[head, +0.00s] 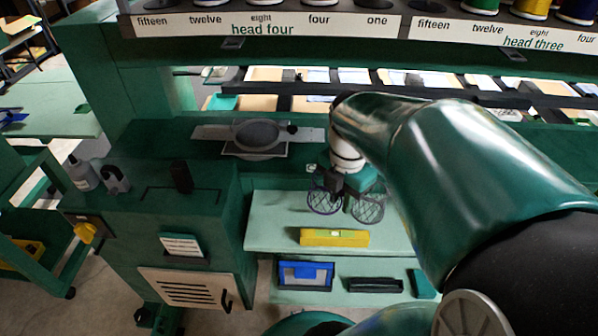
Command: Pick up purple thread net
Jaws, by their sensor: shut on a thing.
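My gripper (345,192) hangs from my green and white arm, over the upper pale green shelf. Dark mesh shows at its jaws in two rounded lobes, one to the left and one to the right. The left lobe has a purplish tint, and I take this mesh to be the purple thread net (324,203). My gripper is shut on it. The fingertips are small and dark against the mesh, so the exact contact is hard to see. I cannot tell whether the mesh touches the shelf.
A yellow level (334,238) lies on the upper shelf (275,222). A green cabinet (150,235) stands left, with a bottle (82,174) on top. Thread spools line the rack above.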

